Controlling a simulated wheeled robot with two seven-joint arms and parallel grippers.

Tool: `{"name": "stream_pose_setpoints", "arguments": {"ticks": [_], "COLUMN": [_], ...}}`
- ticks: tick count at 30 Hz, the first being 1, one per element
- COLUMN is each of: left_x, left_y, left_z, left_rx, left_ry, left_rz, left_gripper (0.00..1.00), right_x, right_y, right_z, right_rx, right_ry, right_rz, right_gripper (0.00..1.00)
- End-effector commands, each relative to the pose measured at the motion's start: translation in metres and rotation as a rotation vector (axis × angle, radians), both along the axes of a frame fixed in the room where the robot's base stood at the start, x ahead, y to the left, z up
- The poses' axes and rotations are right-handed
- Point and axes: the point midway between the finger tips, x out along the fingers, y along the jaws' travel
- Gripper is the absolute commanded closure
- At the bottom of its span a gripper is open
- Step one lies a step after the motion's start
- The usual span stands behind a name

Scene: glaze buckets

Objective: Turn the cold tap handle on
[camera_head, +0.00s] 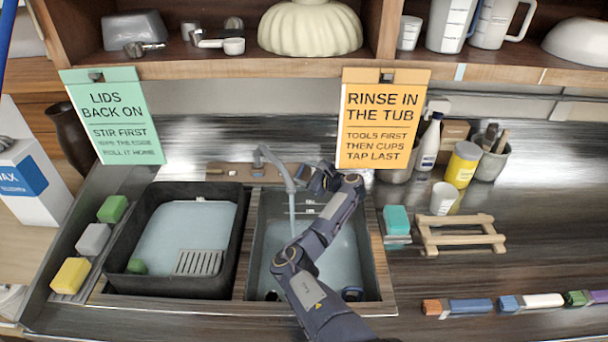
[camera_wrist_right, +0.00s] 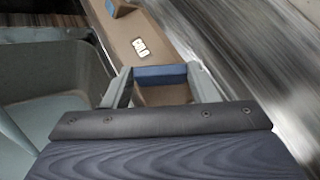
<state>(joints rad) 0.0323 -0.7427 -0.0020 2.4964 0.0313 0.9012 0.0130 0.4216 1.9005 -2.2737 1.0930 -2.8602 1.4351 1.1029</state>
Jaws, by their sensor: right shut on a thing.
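The grey tap (camera_head: 276,166) stands at the back of the right basin, and a pale stream of water (camera_head: 292,208) runs from its spout. My right gripper (camera_head: 318,180) is at the back ledge, just right of the tap. In the right wrist view its two fingers (camera_wrist_right: 164,88) are shut on a blue-topped tap handle (camera_wrist_right: 160,75). A small label (camera_wrist_right: 141,47) lies beside this handle on the brown ledge; its letters are hard to read. Another blue piece (camera_wrist_right: 122,8) shows farther along the ledge. My forearm hides part of the basin. My left gripper is not in view.
The right basin (camera_head: 384,285) holds water. A black tub (camera_head: 110,262) stands to its left. An orange sign (camera_head: 383,118) hangs above my right gripper. A green sponge (camera_head: 397,219) and wooden rack (camera_head: 459,238) lie to the right.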

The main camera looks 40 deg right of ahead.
Motion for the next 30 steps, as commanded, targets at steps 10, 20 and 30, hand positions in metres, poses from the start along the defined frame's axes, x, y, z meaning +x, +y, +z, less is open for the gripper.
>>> {"name": "stream_pose_setpoints", "arguments": {"ticks": [10, 20, 30], "left_x": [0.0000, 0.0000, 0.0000], "left_y": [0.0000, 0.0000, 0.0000], "left_z": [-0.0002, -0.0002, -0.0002], "left_rx": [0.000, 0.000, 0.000], "left_ry": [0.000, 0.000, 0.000], "left_rz": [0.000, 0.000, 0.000], "left_gripper": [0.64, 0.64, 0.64], "right_x": [0.0007, 0.0011, 0.0012], "right_y": [0.0003, 0.0006, -0.0002], "right_z": [-0.0014, -0.0010, -0.0001], "right_rx": [-0.048, -0.055, -0.055], "right_ry": [0.047, 0.051, 0.049], "right_rz": [0.097, 0.108, 0.105], "right_gripper": [0.70, 0.70, 0.25]}}
